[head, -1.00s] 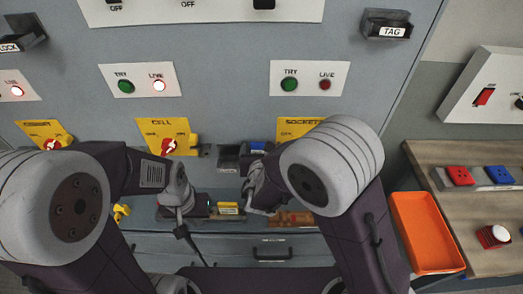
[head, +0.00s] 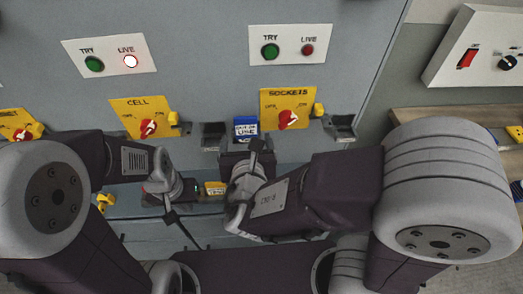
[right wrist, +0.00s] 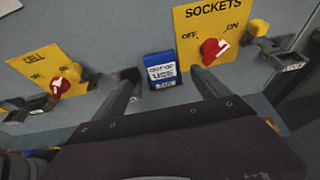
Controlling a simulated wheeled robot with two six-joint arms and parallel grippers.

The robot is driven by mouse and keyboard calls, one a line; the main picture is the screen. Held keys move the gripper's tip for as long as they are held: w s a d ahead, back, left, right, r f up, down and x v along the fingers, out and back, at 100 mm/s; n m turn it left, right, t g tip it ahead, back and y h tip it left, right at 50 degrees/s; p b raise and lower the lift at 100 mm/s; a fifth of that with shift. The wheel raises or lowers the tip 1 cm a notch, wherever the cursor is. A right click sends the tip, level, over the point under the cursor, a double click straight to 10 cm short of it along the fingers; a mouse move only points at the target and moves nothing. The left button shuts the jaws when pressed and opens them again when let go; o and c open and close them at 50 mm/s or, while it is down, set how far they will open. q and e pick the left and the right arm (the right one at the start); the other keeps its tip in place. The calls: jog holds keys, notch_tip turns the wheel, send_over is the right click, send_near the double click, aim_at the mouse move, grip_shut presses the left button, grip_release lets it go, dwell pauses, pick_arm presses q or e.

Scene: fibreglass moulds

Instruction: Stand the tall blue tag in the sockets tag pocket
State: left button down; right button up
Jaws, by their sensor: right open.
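The tall blue tag (head: 246,128), with a white label, stands upright against the grey panel, left of the yellow SOCKETS plate (head: 289,107). It also shows in the right wrist view (right wrist: 161,72). What holds its foot is partly hidden. My right gripper (head: 240,153) is open just below the tag; in the right wrist view its fingers (right wrist: 163,76) point at the panel on either side of the tag, apart from it as far as I can tell. A dark, empty-looking pocket (head: 341,127) is right of the SOCKETS plate. My left gripper (head: 172,214) is low at the left; its jaws are unclear.
Another dark pocket (head: 214,135) is left of the tag, beside the yellow CELL plate (head: 142,117). Red rotary switches and yellow knobs stick out of the plates. A ledge with small items (head: 214,188) lies below. A wooden bench (head: 445,117) is at the right.

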jog(key=s+d+f+m+g+h, duration=0.1)
jog(key=d+f+m+g+h, duration=0.45)
jog(key=d+m, duration=0.4)
jog(key=s+d+f+m+g+y+p, duration=0.1)
jog(key=s+d+f+m+g+y, duration=0.1)
jog(key=m, duration=1.1)
jog(key=s+d+f+m+g+y+p, duration=0.2)
jog(key=s+d+m+g, duration=0.3)
jog(key=m, duration=0.8)
jog(key=shift+s+d+f+m+y, duration=0.35)
jog(key=shift+d+f+y, duration=0.3)
jog(key=shift+f+y, duration=0.25)
